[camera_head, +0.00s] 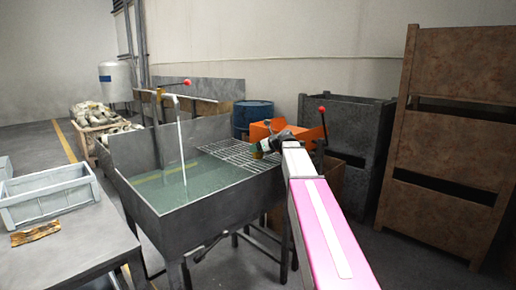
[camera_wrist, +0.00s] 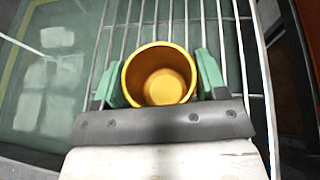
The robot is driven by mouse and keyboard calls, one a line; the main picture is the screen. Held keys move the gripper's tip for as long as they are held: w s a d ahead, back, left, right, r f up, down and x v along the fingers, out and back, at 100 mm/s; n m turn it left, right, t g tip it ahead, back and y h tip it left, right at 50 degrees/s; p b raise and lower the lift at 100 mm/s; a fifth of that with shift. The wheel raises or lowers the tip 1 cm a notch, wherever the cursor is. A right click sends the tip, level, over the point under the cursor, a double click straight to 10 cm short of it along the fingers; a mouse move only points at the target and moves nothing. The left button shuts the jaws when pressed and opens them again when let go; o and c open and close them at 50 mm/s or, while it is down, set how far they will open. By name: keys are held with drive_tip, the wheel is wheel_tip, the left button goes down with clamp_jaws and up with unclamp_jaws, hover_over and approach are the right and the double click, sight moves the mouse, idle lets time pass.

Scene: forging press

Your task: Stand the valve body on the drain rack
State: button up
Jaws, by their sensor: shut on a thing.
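The valve body (camera_wrist: 160,82) is a golden, round, hollow piece, seen from above into its open end in the wrist view. My gripper (camera_wrist: 160,78) is shut on it, with a green pad on each side. The drain rack (camera_head: 230,154) is a grid of metal bars over the right part of the sink. It also shows in the wrist view (camera_wrist: 148,24), with its bars behind the valve body. In the head view my gripper (camera_head: 264,148) is at the rack's right side and mostly hides the valve body. I cannot tell whether the valve body touches the bars.
The sink (camera_head: 205,200) holds greenish water left of the rack, with a red-knobbed tap (camera_head: 177,97) above. An orange box (camera_head: 262,129), a blue drum (camera_head: 250,115) and dark crates (camera_head: 350,120) stand behind. A table with a grey tray (camera_head: 50,195) is at left.

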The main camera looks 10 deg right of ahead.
drive_tip(key=shift+f, duration=0.1)
drive_tip(key=o, duration=1.2)
drive_tip(key=shift+s+d+r, duration=0.2)
drive_tip(key=shift+r, duration=0.05)
drive_tip(key=v, duration=1.1)
drive_tip(key=shift+s+d+r, duration=0.1)
drive_tip(key=shift+d+r, duration=0.05)
drive_tip(key=shift+d, duration=0.05)
